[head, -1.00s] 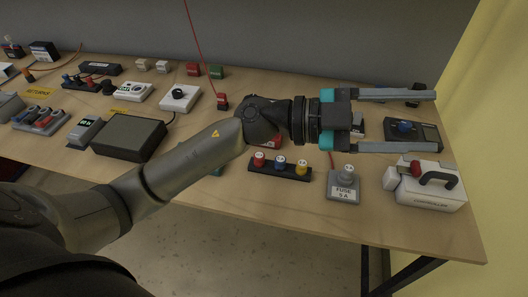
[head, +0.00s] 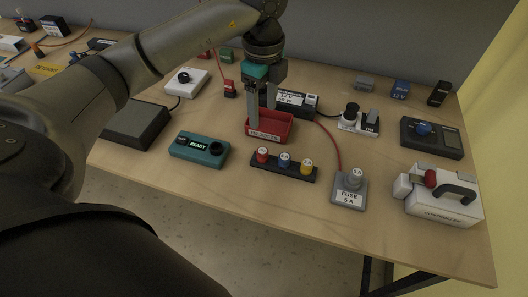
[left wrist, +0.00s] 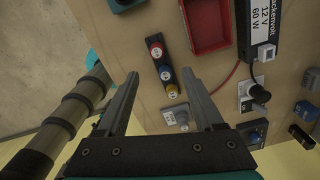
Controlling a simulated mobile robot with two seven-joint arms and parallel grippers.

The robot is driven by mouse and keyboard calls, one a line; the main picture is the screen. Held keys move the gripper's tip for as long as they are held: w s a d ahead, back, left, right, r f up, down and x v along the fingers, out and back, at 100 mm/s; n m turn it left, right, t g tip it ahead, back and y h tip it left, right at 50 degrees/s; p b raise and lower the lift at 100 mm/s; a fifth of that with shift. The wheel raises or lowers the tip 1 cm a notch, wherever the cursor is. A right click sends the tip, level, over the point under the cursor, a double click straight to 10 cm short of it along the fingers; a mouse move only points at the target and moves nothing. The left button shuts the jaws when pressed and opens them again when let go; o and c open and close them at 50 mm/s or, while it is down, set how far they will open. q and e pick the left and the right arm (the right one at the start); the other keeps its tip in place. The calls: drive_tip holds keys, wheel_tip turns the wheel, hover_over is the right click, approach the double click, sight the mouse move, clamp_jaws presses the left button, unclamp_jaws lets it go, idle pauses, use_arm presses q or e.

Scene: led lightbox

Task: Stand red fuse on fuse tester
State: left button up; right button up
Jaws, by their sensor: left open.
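The red fuse (head: 262,155) stands upright at the left end of a black rack (head: 291,173), beside a blue and a yellow fuse. It also shows in the left wrist view (left wrist: 156,50). A teal box (head: 200,149) with a READY display and a round black socket lies left of the rack; it looks like the fuse tester. My left gripper (head: 261,114) is open and empty, pointing down above the red tray, behind the rack. In the left wrist view the rack shows between and beyond my open fingers (left wrist: 160,76). My right gripper is not in view.
The red tray (head: 283,136) labelled REJECTED sits behind the rack. A grey FUSE 5 A block (head: 350,199) is right of it, with a white controller (head: 440,207) farther right. A red cable (head: 337,145) crosses between. The table front is clear.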

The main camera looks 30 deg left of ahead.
use_arm(q)
hover_over(263, 151)
drive_tip(key=f, duration=0.8)
drive_tip(key=shift+w+a+f, duration=0.1)
drive_tip(key=shift+w+f, duration=0.15)
drive_tip(key=shift+f, duration=0.05)
drive_tip(key=shift+s+f+b, duration=0.15)
drive_tip(key=shift+f, duration=1.2)
drive_tip(key=shift+s+f+b, duration=0.1)
drive_tip(key=shift+f+b, duration=0.05)
drive_tip(key=shift+f, duration=1.15)
drive_tip(key=shift+c, duration=0.4)
clamp_jaws()
